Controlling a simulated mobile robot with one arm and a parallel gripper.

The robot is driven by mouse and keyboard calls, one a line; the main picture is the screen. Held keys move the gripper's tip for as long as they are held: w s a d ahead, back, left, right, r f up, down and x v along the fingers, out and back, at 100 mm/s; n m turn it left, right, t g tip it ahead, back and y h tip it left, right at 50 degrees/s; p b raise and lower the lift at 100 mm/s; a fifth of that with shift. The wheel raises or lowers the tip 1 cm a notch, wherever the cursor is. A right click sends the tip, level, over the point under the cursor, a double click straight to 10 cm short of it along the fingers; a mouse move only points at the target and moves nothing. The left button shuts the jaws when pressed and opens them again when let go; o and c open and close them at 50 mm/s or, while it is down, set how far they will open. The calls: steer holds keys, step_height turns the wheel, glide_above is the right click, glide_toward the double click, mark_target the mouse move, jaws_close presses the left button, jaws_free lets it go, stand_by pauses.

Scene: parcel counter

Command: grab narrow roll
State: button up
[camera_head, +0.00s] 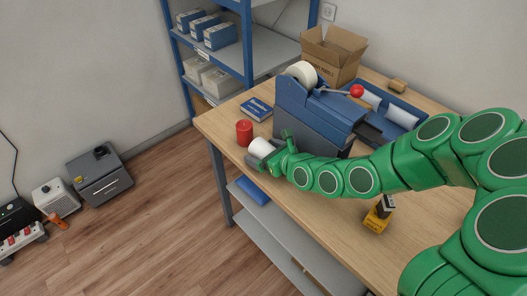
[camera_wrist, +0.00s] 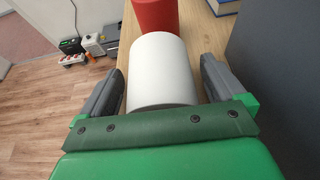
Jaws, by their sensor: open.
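A plain white roll (camera_head: 260,146) is near the table's left front edge, in front of a red cylinder (camera_head: 244,132). In the wrist view the white roll (camera_wrist: 162,62) is between the two grey fingers of my gripper (camera_wrist: 163,78), with a gap on each side. My gripper (camera_head: 264,158) is open around it, and its palm hides the roll's near end. The red cylinder (camera_wrist: 155,14) shows just beyond the roll. Whether this white roll is the narrow one is not clear from the frames.
A blue tape dispenser (camera_head: 318,112) with a lever stands close to the right of my gripper. Behind it are an open carton (camera_head: 334,58) and a blue tray (camera_head: 393,120) with white rolls. A yellow-and-black stamp (camera_head: 377,218) stands near the front edge.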

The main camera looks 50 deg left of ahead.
steer(key=shift+c, duration=0.5)
steer(key=c, duration=1.1)
steer(key=shift+o, duration=0.2)
steer(key=shift+r, duration=0.1)
step_height(320, 180, up, 28)
